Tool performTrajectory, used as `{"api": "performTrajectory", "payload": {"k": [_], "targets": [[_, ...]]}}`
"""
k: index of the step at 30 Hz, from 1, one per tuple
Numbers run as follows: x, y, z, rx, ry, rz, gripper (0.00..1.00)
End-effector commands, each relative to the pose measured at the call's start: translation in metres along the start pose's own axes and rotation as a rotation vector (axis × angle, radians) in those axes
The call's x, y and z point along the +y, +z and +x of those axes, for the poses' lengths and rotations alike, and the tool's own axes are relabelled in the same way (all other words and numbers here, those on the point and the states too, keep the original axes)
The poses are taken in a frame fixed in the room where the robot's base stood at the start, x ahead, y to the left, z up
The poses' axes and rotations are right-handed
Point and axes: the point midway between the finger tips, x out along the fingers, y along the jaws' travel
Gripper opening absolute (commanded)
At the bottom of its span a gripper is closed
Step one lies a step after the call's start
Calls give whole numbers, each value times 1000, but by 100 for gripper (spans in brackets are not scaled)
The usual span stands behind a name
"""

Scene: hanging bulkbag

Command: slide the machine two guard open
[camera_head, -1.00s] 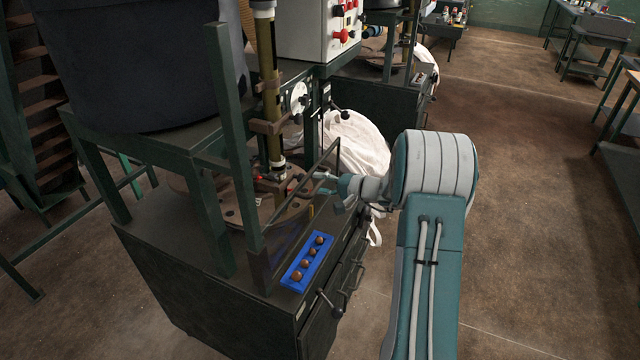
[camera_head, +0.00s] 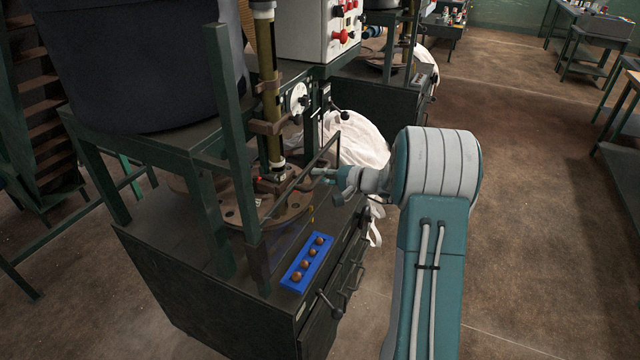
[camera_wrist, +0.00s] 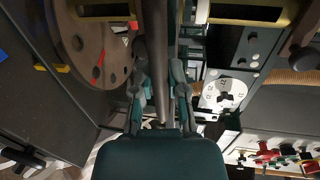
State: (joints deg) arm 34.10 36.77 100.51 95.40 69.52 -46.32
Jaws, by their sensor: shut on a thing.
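The machine two guard (camera_head: 309,165) is a thin dark frame slanting across the front of the nearer machine, beside the round brown turntable (camera_head: 240,208). My gripper (camera_head: 322,174) reaches in from the right and meets the guard's right side. In the wrist view my gripper (camera_wrist: 160,92) has its fingers on both sides of a dark grey bar of the guard (camera_wrist: 156,45) and is shut on it. The far ends of the guard are hard to make out, and my gripper's palm hides the bar's lower end in the wrist view.
A blue tray with several brown round pieces (camera_head: 307,262) lies on the machine's front corner. A dark green post (camera_head: 235,130) and a brass column (camera_head: 268,90) stand by the turntable. A white bag (camera_head: 355,140) is behind my gripper. Open floor (camera_head: 530,200) lies right.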

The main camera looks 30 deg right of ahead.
Motion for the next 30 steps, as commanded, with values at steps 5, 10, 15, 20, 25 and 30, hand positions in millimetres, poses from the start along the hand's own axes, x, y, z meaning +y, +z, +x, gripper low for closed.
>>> {"api": "performTrajectory", "payload": {"k": [5,10,15,20,25,30], "targets": [[-54,0,-11,0,-6,-12,0],[-113,0,-22,1,-7,-14,0],[-173,0,-34,1,-6,-13,0],[-228,0,-46,2,-6,-14,0],[-279,0,-55,0,-5,-11,0],[-315,0,-62,1,-3,-7,0]]}}
